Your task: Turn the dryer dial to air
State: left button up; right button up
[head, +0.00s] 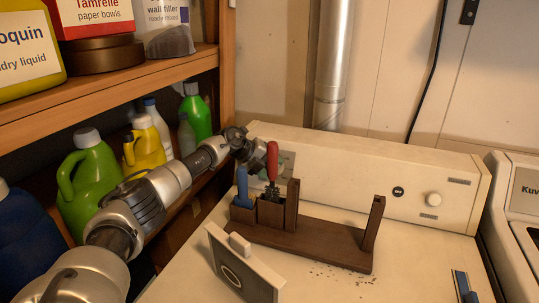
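The cream dryer (340,165) has a raised control panel along its back. A round white knob (434,199) sits at the panel's right end, with small dark labels above and below it. A grey-green panel marking (287,163) shows at the left end, partly hidden by a red-handled tool; I cannot tell whether a dial is behind it. No lettering for air is readable. My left gripper (246,147) is at the panel's left end, close to the red handle. Its fingers are too small and dark to tell open from shut. My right gripper is out of view.
A dark wooden caddy (320,245) on the dryer top holds the red-handled tool (272,162) and a blue-handled one (242,187). A framed panel (245,270) stands in front. Shelves with bottles (90,180) are left. Free surface lies front right, near a blue item (464,287).

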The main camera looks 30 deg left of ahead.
pick_arm(q)
jog(key=shift+m+g+y+p, duration=0.4)
jog(key=shift+m+y+p, duration=0.1)
jog(key=shift+p, duration=0.3)
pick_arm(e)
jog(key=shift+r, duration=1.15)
pick_arm(q)
jog(key=o, duration=0.9)
jog(key=shift+r, duration=0.1)
jog(key=b+v, duration=0.1)
jog(key=v, duration=0.9)
jog(key=shift+s+a+r, duration=0.1)
jog(key=shift+s+r, duration=0.1)
jog(key=shift+s, duration=0.05)
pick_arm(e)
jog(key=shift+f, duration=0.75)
